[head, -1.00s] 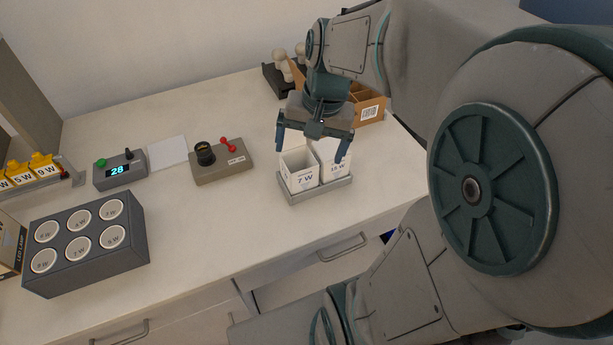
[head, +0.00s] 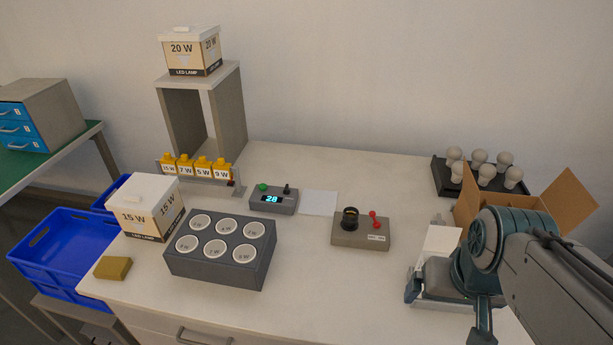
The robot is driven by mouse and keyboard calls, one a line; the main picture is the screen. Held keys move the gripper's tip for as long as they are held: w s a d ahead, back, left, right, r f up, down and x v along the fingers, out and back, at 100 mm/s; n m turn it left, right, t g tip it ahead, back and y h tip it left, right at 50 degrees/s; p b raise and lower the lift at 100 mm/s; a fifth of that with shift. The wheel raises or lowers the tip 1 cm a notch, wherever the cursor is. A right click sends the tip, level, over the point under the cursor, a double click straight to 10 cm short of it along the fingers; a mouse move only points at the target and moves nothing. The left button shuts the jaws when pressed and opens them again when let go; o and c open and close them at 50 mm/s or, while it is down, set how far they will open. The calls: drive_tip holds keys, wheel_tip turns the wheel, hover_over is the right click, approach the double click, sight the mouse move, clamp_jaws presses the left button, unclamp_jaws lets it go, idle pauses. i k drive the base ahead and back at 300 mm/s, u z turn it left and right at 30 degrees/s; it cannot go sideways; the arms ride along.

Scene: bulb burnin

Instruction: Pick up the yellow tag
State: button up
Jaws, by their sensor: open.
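Several yellow tags hang in a row on a grey rail (head: 205,176) at the left back of the counter. They are labelled 15 W (head: 168,163), 7 W (head: 185,165), 5 W (head: 202,167) and 9 W (head: 221,168). My gripper (head: 447,306) is at the lower right, far from the tags. It is open, with its fingers apart over the labelled white bins, which it mostly hides. I cannot see anything held between the fingers.
A grey socket block (head: 220,278), a 15 W lamp box (head: 148,205) and an olive-yellow block (head: 113,268) stand near the rail. A digital timer (head: 273,200) and a switch box (head: 361,234) lie between. An open carton (head: 480,205) stands right. The middle front counter is clear.

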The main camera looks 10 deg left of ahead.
sight(167, 162)
drive_tip(key=k, duration=1)
drive_tip(key=z, duration=1)
drive_tip(key=i, duration=0.95)
drive_tip(key=u, duration=3.3)
drive_tip(key=i, duration=0.5)
